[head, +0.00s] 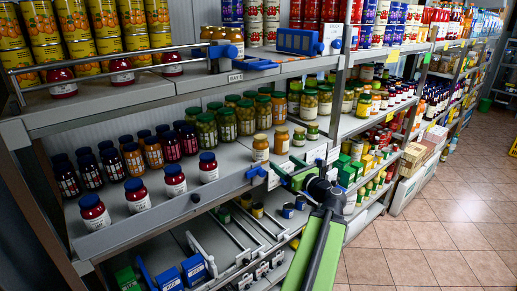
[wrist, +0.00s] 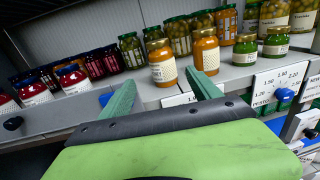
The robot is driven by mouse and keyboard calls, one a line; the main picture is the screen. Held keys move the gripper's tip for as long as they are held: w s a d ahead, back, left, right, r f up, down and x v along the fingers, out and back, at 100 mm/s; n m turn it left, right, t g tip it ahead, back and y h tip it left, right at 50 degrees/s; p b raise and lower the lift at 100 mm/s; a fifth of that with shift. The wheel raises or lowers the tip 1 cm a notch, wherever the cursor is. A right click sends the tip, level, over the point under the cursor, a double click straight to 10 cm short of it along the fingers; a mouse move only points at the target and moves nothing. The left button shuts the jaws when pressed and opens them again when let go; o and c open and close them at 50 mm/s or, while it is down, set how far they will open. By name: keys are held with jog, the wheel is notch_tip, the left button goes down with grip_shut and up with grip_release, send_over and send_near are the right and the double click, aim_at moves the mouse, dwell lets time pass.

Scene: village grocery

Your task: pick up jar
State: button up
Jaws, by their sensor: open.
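Several jars stand on the middle shelf, and the task does not say which one is meant. An orange jar with a gold lid and pale label (wrist: 163,70) stands near the shelf's front edge; it also shows in the head view (head: 260,149). A second orange jar (wrist: 206,56) stands just right of it (head: 281,140). My gripper (wrist: 160,84) is open and empty, its two green fingers pointing at the shelf. In the wrist view the first orange jar appears between and beyond the fingertips. In the head view my gripper (head: 290,174) is at the shelf's front edge.
Red jars with blue lids (head: 174,181) line the front to the left. Tall green jars (head: 226,125) stand behind; small green jars (wrist: 245,49) stand right. The shelf's front rail (head: 190,208) carries price tags. An upper shelf (head: 110,97) hangs above. Tiled floor lies right.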

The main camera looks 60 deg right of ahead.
aim_at(266, 148)
jog(key=x, duration=1.1)
jog(key=shift+w+d, duration=0.1)
jog(key=shift+d, duration=0.15)
jog(key=x, duration=0.5)
jog(key=shift+w+f+b, duration=0.35)
jog(key=shift+s+a, duration=0.1)
jog(key=shift+a, duration=0.05)
jog(key=shift+c, duration=0.9)
grip_shut()
